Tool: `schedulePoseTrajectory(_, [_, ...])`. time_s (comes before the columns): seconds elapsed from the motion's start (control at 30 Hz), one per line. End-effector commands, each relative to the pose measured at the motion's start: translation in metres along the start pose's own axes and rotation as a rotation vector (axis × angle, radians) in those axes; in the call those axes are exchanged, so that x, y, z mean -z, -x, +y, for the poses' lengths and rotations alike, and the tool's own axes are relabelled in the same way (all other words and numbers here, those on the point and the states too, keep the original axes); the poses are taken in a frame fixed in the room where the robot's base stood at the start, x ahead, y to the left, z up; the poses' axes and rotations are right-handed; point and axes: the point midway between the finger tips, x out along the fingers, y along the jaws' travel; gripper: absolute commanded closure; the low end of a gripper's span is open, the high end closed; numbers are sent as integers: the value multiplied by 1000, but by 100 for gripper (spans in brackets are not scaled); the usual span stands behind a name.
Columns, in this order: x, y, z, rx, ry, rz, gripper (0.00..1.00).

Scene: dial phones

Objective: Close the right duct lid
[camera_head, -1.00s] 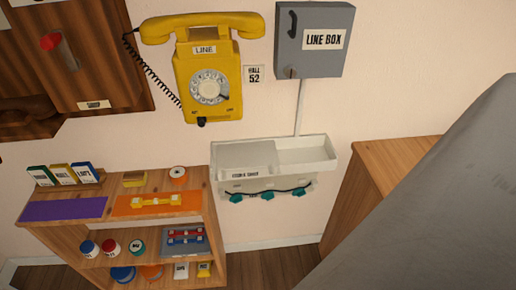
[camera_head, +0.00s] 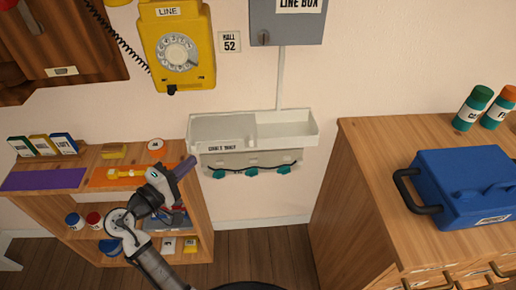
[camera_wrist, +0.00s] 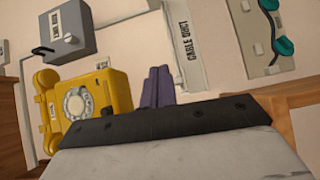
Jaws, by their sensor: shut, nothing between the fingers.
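The white cable duct (camera_head: 222,149) is on the wall below the yellow phone and grey box in the head view. Its right section (camera_head: 290,128) looks like an open shallow tray with a raised rim. I cannot make out a separate right lid. My gripper (camera_head: 187,166) is shut and empty, left of and below the duct's left end, in front of the shelf. In the wrist view its purple fingers (camera_wrist: 158,86) are together beside the duct's label (camera_wrist: 188,38).
A beige panel (camera_head: 222,162) with a cable and teal clips is below the duct. The wooden shelf (camera_head: 200,205) is at left. A wooden cabinet (camera_head: 345,150) with a blue toolbox (camera_head: 465,185) is at right. Floor shows between them.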

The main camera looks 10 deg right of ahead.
Motion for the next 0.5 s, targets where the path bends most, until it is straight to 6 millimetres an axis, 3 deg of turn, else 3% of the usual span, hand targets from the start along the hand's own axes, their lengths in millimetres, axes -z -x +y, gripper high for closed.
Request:
schedulePoseTrajectory(0.1, [-14,-4,-7,-11,40,-64,100])
schedulePoseTrajectory(0.27, [-17,-19,-5,-12,45,-77,100])
schedulePoseTrajectory(0.5, [-20,-68,-3,-11,43,-75,100])
